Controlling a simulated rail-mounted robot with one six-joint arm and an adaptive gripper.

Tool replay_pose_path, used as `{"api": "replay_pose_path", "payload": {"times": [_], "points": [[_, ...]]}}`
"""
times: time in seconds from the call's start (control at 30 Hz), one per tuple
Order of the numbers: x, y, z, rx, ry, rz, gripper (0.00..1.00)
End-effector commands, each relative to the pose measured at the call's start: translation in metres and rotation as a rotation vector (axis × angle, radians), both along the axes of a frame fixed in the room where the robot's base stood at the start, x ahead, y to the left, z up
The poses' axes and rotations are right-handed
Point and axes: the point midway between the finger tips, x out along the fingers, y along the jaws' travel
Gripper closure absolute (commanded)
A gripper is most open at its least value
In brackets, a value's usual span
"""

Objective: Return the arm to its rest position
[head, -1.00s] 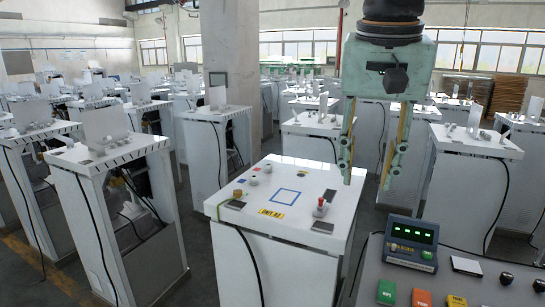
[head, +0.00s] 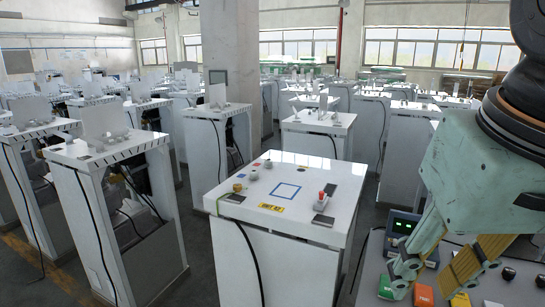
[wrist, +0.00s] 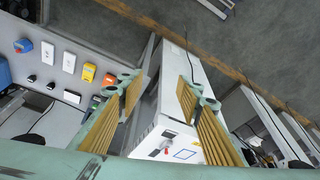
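My gripper (head: 428,278) is at the right of the head view, in front of the control panel and hiding part of it. Its green fingers with yellow pads are spread apart. The wrist view shows the same gripper (wrist: 165,88) open, with nothing between the fingertips. My arm comes in from the right edge of the head view.
A white stand (head: 240,208) with a blue square outline (head: 286,191) and a red-topped part (head: 321,200) is left of my gripper. The grey control panel (wrist: 68,90) carries coloured buttons. More white stands fill the hall. Grey floor (wrist: 150,25) shows between them.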

Motion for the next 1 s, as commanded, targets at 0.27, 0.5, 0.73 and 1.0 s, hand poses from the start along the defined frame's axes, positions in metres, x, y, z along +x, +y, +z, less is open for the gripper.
{"api": "replay_pose_path", "payload": {"times": [0.27, 0.5, 0.73, 1.0], "points": [[-0.039, -0.002, -0.032, -0.008, -0.020, 0.051, 0.67], [-0.049, -0.002, -0.040, -0.011, -0.024, 0.067, 0.67], [-0.049, -0.002, -0.040, -0.011, -0.024, 0.067, 0.67], [-0.049, -0.002, -0.040, -0.011, -0.024, 0.067, 0.67]]}}
